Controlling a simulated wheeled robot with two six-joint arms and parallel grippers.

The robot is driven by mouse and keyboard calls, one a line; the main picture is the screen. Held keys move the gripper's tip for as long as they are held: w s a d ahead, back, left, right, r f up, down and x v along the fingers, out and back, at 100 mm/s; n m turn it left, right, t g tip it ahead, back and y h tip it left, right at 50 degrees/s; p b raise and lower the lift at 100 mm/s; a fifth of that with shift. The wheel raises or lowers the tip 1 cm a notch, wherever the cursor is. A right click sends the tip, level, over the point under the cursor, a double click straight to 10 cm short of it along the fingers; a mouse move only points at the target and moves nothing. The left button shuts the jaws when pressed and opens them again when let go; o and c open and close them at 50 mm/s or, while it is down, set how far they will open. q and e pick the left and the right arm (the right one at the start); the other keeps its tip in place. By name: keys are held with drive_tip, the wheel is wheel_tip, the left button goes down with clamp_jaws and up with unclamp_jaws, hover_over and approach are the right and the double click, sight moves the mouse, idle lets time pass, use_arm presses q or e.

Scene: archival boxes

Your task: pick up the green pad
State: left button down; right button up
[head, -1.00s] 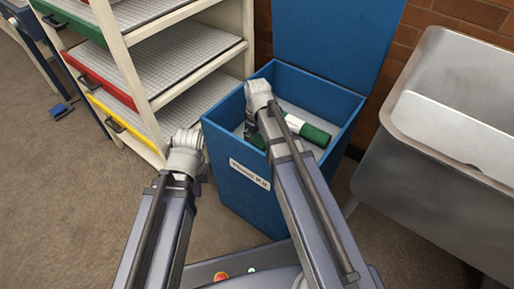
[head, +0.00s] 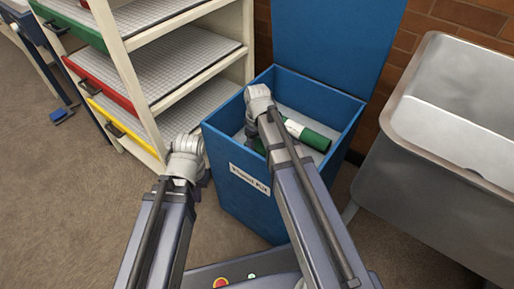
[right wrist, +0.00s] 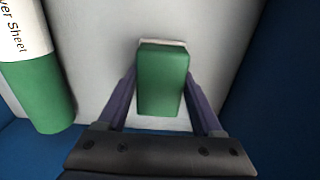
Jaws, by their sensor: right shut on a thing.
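The green pad (right wrist: 162,82) is a small green block with a pale far edge, seen in the right wrist view. It lies between the two fingers of my right gripper (right wrist: 161,92), which is shut on it. A pale surface, the box's inside, shows behind it. In the head view my right arm reaches into the blue box (head: 232,198), and its wrist hides the fingers and most of the pad. My left gripper (head: 203,176) is beside the box's left side, outside it. Its fingers are mostly hidden, so its opening cannot be told.
A green and white tube (head: 308,134) lies in the box, and also shows left of the pad in the right wrist view (right wrist: 38,92). The box's lid (head: 335,45) stands open. A shelf unit (head: 135,75) is at left, a metal sink (head: 440,150) at right.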

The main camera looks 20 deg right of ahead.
sight(257, 144)
drive_tip(key=shift+r, duration=0.1)
wheel_tip(257, 144, up, 10)
drive_tip(key=p, duration=1)
drive_tip(key=o, duration=0.8)
drive_tip(key=shift+c, duration=0.2)
drive_tip(key=c, duration=0.6)
wheel_tip(257, 144, up, 33)
drive_tip(key=p, duration=3.3)
drive_tip(key=shift+r+p, duration=0.2)
drive_tip(key=shift+p, duration=0.15)
drive_tip(key=shift+s, duration=0.1)
